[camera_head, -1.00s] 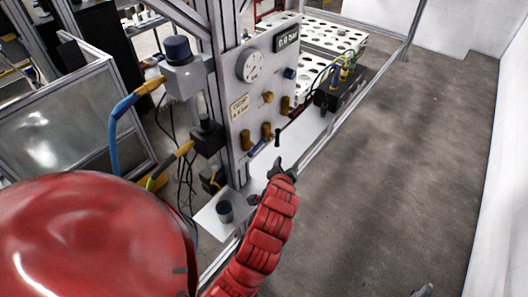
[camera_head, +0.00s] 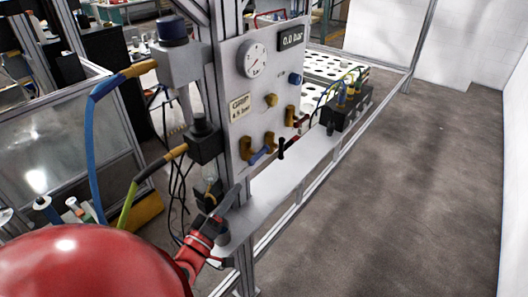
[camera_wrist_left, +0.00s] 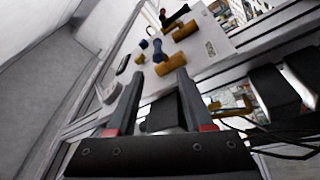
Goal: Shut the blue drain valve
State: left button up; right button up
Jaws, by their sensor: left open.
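A blue lever (camera_head: 261,154) sits low on the upright panel (camera_head: 238,122), between brass fittings. I take it for the drain valve's handle; it slants across the panel. It also shows in the left wrist view (camera_wrist_left: 157,49), beyond the fingertips and beside a brass fitting (camera_wrist_left: 163,68). My left gripper (camera_head: 236,225) is open with nothing seen between its fingers. It is below and in front of the panel, near the shelf's front end, apart from the lever. Both fingers (camera_wrist_left: 160,77) point toward the panel in the wrist view. My right gripper is out of view.
A black-handled lever (camera_head: 281,148) and a red handle (camera_head: 301,122) are close right of the blue lever. A blue knob (camera_head: 295,78), gauge (camera_head: 252,60) and display reading 0.0 bar (camera_head: 291,39) are above. Hoses hang left. Open floor (camera_head: 420,180) lies right.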

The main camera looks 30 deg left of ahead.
aim_at(252, 165)
pick_arm(q)
jog(key=x, duration=0.7)
jog(key=r+x, duration=0.1)
jog(key=x, duration=0.3)
jog(key=shift+w+d, duration=0.2)
jog(key=shift+d, duration=0.1)
jog(key=p+x, duration=0.1)
jog(key=x, duration=0.1)
jog(key=p+x, duration=0.1)
jog(key=x, duration=0.2)
jog(key=shift+w+a+f, duration=0.1)
jog(key=shift+w+f, duration=0.05)
jog(key=shift+w, duration=0.2)
grip_shut()
